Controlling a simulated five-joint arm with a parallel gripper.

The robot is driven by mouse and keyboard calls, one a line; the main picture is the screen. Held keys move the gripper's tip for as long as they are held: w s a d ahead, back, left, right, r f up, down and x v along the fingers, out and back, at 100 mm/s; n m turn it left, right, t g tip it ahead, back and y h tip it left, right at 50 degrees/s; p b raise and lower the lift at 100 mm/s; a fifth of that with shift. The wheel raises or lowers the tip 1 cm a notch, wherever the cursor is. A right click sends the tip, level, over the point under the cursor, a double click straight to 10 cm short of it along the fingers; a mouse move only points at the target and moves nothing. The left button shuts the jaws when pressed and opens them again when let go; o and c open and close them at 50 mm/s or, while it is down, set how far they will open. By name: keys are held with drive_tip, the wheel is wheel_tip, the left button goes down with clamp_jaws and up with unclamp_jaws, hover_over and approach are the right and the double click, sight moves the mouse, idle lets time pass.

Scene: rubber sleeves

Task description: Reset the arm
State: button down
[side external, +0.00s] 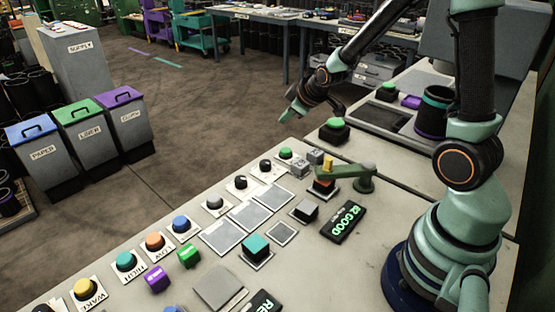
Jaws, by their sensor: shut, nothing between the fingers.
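My gripper (290,115) is at the upper middle of the side external view, at the end of my arm, which reaches over from the right. It points down and to the left, and its fingers are shut with nothing between them. It hangs in the air near the far edge of the grey worktop (330,258), apart from the buttons and blocks. The green push button (335,124) on a black base is to its right in the picture.
The worktop carries a row of coloured buttons (152,241), grey pads (249,214), a teal block (256,246), a purple block (157,279) and a green lever-like piece (345,172). A black cup (435,115) stands at the right. Bins (88,130) stand on the floor at left.

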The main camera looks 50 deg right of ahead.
drive_tip(key=s+a+r+m+g+y, duration=0.1)
drive_tip(key=s+a+r+m, duration=0.1)
drive_tip(key=s+a+r, duration=0.3)
drive_tip(key=s+a+r+m+g+y, duration=0.1)
drive_tip(key=s+a+r, duration=0.5)
drive_tip(key=s, duration=0.6)
drive_tip(key=shift+s+a+r+m+g, duration=0.2)
drive_tip(key=shift+s+a+m+g, duration=0.1)
drive_tip(key=shift+m, duration=0.4)
